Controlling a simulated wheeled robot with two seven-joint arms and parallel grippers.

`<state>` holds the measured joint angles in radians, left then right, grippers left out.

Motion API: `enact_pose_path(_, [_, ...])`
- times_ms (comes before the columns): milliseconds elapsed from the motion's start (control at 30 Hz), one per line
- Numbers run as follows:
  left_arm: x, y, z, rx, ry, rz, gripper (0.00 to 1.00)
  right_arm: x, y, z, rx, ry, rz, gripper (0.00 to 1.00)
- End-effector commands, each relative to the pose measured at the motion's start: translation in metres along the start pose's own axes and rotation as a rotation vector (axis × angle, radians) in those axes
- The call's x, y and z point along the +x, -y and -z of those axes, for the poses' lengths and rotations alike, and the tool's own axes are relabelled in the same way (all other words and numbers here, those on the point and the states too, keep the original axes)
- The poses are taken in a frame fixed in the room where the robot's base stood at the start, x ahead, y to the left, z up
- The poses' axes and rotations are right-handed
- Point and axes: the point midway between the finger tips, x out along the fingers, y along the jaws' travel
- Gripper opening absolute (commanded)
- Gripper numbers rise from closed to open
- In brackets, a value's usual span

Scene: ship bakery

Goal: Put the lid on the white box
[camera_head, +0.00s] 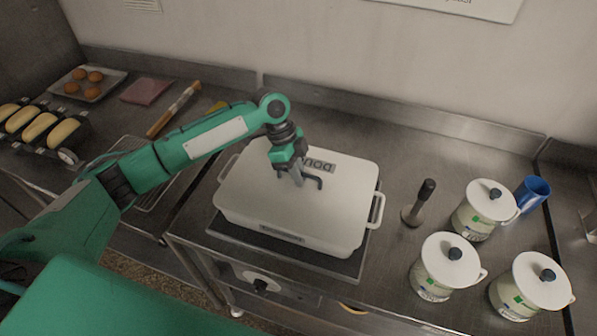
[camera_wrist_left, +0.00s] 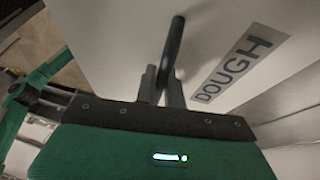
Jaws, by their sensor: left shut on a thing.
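The white box (camera_head: 290,229) stands on a dark mat on the steel counter, with a side handle at its right end. The white lid (camera_head: 338,203) lies over the box top, and from this angle I see no clear gap between them. The lid carries a dark handle (camera_head: 315,181) and a "DOUGH" label, which also shows in the left wrist view (camera_wrist_left: 239,65). My left gripper (camera_head: 298,179) is shut on the lid's handle, and its fingers (camera_wrist_left: 161,84) close around the dark bar. My right gripper is not in view.
Several white canisters (camera_head: 449,262) with black knobs stand at the right, near a blue cup (camera_head: 532,191) and a dark-handled tool (camera_head: 420,203).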

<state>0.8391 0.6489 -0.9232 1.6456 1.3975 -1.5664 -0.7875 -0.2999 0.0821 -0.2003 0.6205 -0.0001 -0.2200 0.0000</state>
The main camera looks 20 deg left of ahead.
Motion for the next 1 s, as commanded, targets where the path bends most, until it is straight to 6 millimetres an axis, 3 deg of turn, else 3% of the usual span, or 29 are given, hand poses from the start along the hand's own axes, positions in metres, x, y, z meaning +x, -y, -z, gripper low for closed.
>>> enact_pose_path(200, [-0.0004, 0.0001, 0.0003, 0.000, 0.000, 0.001, 0.00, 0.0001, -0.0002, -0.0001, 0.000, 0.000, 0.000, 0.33])
enact_pose_path(233, [-0.0004, 0.0001, 0.0003, 0.000, 0.000, 0.001, 0.16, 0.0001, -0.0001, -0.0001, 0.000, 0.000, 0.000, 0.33])
enact_pose_path(333, [-0.0004, 0.0001, 0.0003, 0.000, 0.000, 0.001, 0.36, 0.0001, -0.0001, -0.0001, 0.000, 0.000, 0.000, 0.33])
enact_pose_path(533, [-0.0003, 0.0000, 0.0001, 0.000, 0.000, 0.000, 0.36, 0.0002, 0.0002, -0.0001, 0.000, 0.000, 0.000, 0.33])
enact_pose_path(667, [0.0001, -0.0001, -0.0002, 0.000, 0.001, 0.000, 0.57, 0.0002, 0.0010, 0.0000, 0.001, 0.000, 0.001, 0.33])
enact_pose_path(1000, [-0.0033, -0.0005, 0.0012, 0.000, 0.001, 0.000, 0.57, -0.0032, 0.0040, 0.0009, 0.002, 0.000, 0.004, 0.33])
